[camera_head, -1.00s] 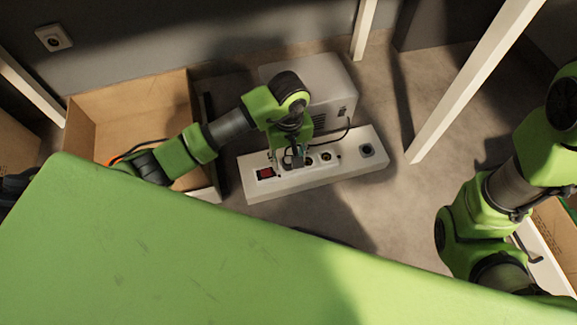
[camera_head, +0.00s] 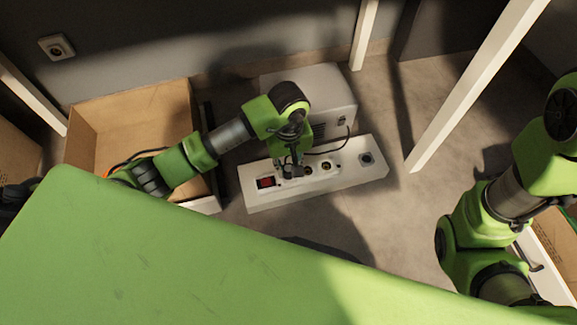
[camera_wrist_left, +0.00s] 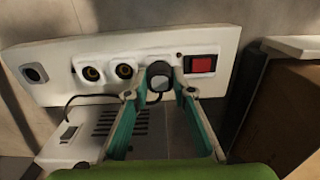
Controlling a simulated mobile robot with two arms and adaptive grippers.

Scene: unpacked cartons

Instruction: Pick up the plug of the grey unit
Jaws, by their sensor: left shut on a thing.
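The grey unit (camera_head: 322,88) is a boxy housing on the floor behind the white power strip (camera_head: 345,180); its vented side (camera_wrist_left: 92,140) also shows in the left wrist view. A dark cable runs from the unit toward the strip. My left gripper (camera_head: 290,168) is over the strip beside the red switch (camera_head: 266,183). In the left wrist view its fingers (camera_wrist_left: 160,92) are shut on the dark, round plug (camera_wrist_left: 159,70) at the strip's face. I cannot tell whether the plug is still seated. My right gripper is out of view.
An open carton (camera_head: 130,110) with cables stands left of the strip. White legs (camera_head: 480,85) rise behind and to the right. A wall socket (camera_head: 57,46) is at the back left. Another carton (camera_head: 557,225) is at the right edge. The floor right of the strip is clear.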

